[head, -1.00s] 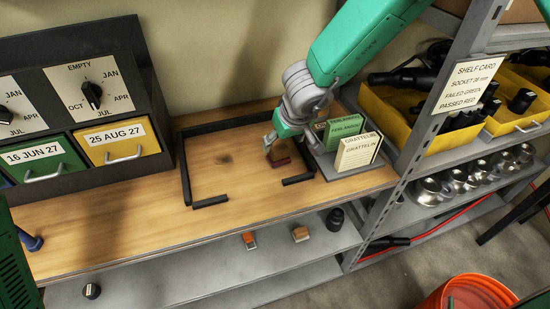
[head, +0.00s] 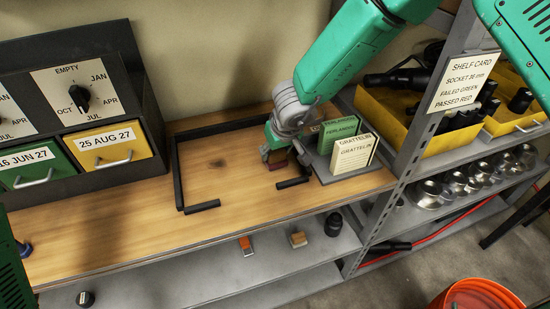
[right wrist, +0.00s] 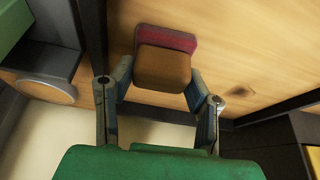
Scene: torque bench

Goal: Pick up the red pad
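The red pad (head: 278,165) is a small dark-red block with a brown grip on top. It rests on the wooden bench inside a black-edged bay, near the bay's right end. In the right wrist view the red base (right wrist: 166,38) shows behind the brown grip (right wrist: 162,68). My right gripper (head: 277,152) is low over the pad, with its fingers (right wrist: 160,85) apart, one on each side of the brown grip. Whether they touch it I cannot tell. The gripper hides part of the pad in the head view. My left gripper is not in view.
A card holder with green and cream cards (head: 353,153) stands close right of my gripper. Black rails (head: 178,175) edge the bay; its left part is clear. A drawer cabinet (head: 150,110) stands left. A shelf post (head: 395,205) and yellow bins (head: 385,115) are at right.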

